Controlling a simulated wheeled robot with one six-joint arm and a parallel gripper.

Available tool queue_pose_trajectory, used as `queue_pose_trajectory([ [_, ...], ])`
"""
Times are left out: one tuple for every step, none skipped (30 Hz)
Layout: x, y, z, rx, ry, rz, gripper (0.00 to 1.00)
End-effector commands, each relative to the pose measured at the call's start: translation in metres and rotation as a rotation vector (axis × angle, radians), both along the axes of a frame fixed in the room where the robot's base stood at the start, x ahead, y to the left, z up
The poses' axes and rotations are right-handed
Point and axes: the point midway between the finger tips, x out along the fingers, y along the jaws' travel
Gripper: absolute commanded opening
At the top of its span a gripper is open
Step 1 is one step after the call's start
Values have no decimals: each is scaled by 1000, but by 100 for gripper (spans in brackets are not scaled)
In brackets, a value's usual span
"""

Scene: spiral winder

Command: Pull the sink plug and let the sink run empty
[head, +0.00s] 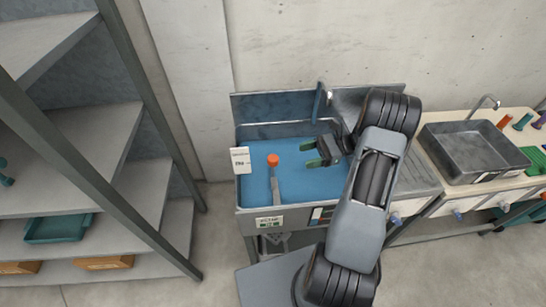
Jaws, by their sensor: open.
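The sink (243,138) is a metal basin against the wall, holding blue water (300,190). An orange knob (273,160) tops a grey stem (276,188) in the left part of the basin; it looks like the sink plug. The stem's lower end and the drain cannot be made out. My gripper (312,155), with green-tipped fingers, is open and empty over the basin. It is just right of the orange knob, apart from it, with its fingers pointing left. My arm covers the right part of the sink.
A tap (319,103) rises at the sink's back edge. A white sign (240,160) stands at its left rim. A second grey basin (470,150) sits in a counter at right. Grey shelving (90,150) stands at left, with open floor between it and the sink.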

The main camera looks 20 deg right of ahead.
Motion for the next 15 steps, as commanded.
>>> queue_pose_trajectory([
  [1, -7, -5, 42, 16, -30, 64],
  [2, -10, -7, 61, 22, -45, 64],
  [3, -14, -10, 83, 27, -60, 64],
  [3, -16, -11, 97, 31, -70, 64],
  [3, -17, -12, 108, 34, -78, 64],
  [4, -17, -13, 119, 37, -85, 64],
  [5, -16, -13, 125, 38, -90, 64],
  [5, -14, -13, 130, 39, -93, 64],
  [6, -11, -13, 133, 40, -94, 64],
  [7, -7, -13, 134, 41, -94, 64],
  [8, -2, -13, 135, 42, -94, 64],
  [9, 5, -13, 134, 42, -94, 64],
  [10, 11, -12, 134, 41, -93, 64],
  [12, 17, -12, 134, 41, -91, 64],
  [13, 25, -12, 134, 42, -92, 64],
])
